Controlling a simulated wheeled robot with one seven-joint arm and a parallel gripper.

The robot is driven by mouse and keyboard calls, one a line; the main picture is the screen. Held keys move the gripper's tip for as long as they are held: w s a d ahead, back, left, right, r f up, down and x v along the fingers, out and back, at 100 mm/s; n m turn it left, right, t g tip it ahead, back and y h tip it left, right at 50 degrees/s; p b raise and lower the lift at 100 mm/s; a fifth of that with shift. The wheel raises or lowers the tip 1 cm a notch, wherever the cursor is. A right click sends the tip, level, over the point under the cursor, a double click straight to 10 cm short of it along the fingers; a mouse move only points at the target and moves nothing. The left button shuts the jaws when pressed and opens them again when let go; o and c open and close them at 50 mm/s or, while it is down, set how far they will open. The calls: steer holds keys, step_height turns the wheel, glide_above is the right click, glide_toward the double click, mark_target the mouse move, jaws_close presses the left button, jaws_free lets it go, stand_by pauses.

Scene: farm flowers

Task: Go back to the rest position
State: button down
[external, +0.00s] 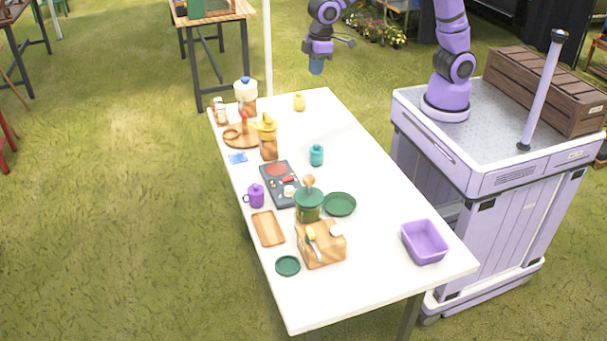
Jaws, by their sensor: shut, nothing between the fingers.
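My purple arm reaches out from my base to the top middle of the external view. My gripper (316,67) hangs pointing down in the air beyond the far end of the white table (375,185). It is shut and holds nothing. The fingertips are small in this view. No object touches it.
A brown crate (545,90) sits on my base. The table's right side is mostly clear.

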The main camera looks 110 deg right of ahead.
steer(key=s+r+t, duration=0.1)
steer(key=s+r, duration=0.4)
steer(key=s, duration=0.4)
steer(key=s+r+t, duration=0.1)
steer(key=s+r, duration=0.5)
steer(key=s, duration=0.2)
steer(key=s+d+t, duration=0.1)
steer(key=s, duration=1.6)
steer(key=shift+d+f+t, duration=0.15)
steer(key=shift+d+t, duration=0.05)
steer(key=shift+t, duration=0.2)
